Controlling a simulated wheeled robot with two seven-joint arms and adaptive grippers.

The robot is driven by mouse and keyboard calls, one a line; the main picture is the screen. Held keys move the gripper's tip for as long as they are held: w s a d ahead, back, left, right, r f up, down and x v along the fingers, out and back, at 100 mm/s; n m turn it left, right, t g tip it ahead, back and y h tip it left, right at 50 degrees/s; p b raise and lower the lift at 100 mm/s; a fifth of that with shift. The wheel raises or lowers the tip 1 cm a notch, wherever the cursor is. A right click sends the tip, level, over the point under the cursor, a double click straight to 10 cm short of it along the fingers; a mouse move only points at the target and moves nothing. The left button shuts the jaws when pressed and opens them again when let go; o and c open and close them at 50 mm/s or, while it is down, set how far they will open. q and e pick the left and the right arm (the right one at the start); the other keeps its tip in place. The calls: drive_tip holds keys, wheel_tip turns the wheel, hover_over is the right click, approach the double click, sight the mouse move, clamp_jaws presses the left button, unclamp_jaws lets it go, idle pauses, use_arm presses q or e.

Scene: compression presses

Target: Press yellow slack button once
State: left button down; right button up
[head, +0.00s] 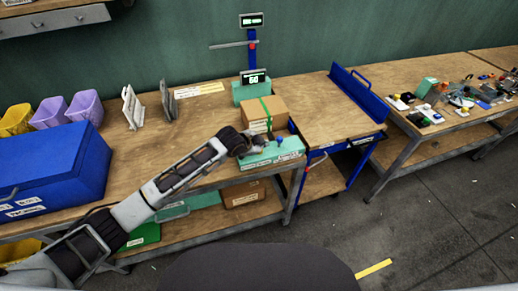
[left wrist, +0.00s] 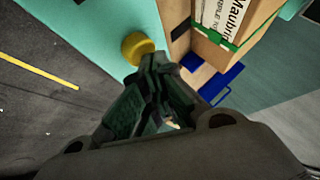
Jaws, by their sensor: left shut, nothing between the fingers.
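The yellow button (left wrist: 137,48) is a round knob on a teal panel (left wrist: 95,35) in the left wrist view. The panel also shows in the head view (head: 285,153), at the front edge of the bench. My left gripper (head: 250,146) is shut and empty above the panel's left part. In the left wrist view its fingertips (left wrist: 155,65) are just beside the yellow button; I cannot tell whether they touch it. In the head view the yellow button is hidden by the gripper. My right gripper is not in view.
A blue knob (head: 278,141) is on the panel, right of the gripper. A brown carton (head: 264,113) with a green strap stands behind it, before a press with a lit display (head: 252,79). A blue chest (head: 45,170) stands at the left. A blue-framed cart (head: 340,110) adjoins at the right.

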use_arm(q)
drive_tip(key=shift+f, duration=0.45)
idle(0.6)
drive_tip(key=shift+r, duration=0.15)
idle(0.3)
drive_tip(key=shift+r+p, duration=1.05)
drive_tip(key=shift+p, duration=0.1)
drive_tip(key=shift+r, duration=0.1)
wheel_tip(320, 180, up, 5)
drive_tip(key=p, duration=0.5)
idle(1.0)
